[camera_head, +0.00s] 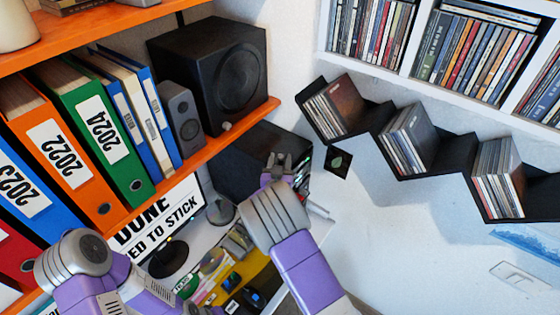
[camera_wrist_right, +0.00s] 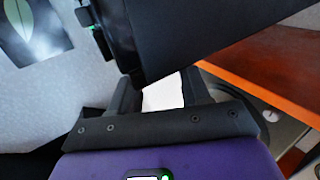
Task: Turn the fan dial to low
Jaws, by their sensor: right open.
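My right gripper (camera_head: 279,162) is open and empty, in front of a black box-shaped device (camera_head: 245,158) below the orange shelf. In the right wrist view, the two fingers (camera_wrist_right: 160,92) stand apart with a white patch visible between them. The black device (camera_wrist_right: 200,35) fills the top of that view, close beyond the fingertips. Small dark knob-like parts (camera_wrist_right: 95,22) with a green light are on its left end. I cannot tell for sure which part is the fan dial, and no low mark is readable. My left gripper is out of view.
An orange shelf (camera_head: 185,165) holds binders, a small grey speaker (camera_head: 184,118) and a large black speaker (camera_head: 212,70). A leaf card (camera_head: 338,161) hangs on the wall. A black zigzag shelf (camera_head: 372,122) with discs is at right. The desk below is cluttered.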

